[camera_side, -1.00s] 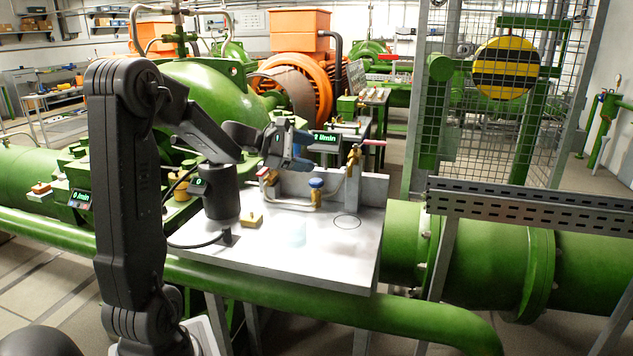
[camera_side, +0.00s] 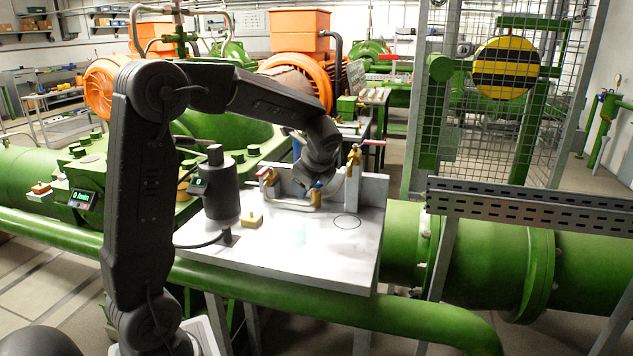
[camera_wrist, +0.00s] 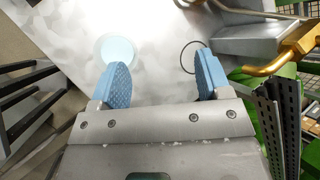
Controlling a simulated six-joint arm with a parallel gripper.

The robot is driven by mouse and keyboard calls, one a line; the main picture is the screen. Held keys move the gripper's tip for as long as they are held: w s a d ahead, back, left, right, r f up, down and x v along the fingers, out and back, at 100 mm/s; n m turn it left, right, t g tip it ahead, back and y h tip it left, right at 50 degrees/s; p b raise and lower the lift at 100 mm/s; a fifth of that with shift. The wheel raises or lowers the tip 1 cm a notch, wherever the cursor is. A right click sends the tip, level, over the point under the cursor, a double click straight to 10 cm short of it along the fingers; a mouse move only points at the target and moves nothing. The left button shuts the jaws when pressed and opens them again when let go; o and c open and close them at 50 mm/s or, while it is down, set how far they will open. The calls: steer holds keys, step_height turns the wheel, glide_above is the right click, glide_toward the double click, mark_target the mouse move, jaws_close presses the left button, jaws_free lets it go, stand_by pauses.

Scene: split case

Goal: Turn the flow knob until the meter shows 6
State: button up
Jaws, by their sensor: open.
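My gripper (camera_side: 318,180) points down at the pipe at the back of the white bench in the side view. Its two blue fingers are apart in the wrist view (camera_wrist: 160,68), with nothing visible between them. The flow knob is hidden or hard to separate from the gripper in the side view; a blue patch there may be the knob or a finger. I cannot tell whether the gripper touches it. The knob does not show in the wrist view. A small display (camera_side: 82,199) at the left appears to read 0 l/min.
A black cylinder (camera_side: 219,188) with a small display stands on the bench (camera_side: 270,265), beside a small brass block (camera_side: 251,220). A brass valve (camera_side: 354,156) stands close right of my gripper; it also shows in the wrist view (camera_wrist: 296,52). The bench front is clear.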

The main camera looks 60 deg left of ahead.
steer(key=w+a+r+m+t+y, duration=0.2)
steer(key=w+r+m+t+y, duration=0.25)
steer(key=r+m, duration=0.45)
step_height(320, 180, down, 12)
steer(key=shift+m+g+y, duration=0.3)
steer(key=shift+g+y, duration=0.05)
steer(key=shift+g, duration=0.1)
steer(key=x, duration=1.4)
steer(key=shift+w+a+r, duration=0.1)
steer(key=shift+w+r, duration=0.05)
steer(key=shift+w, duration=0.05)
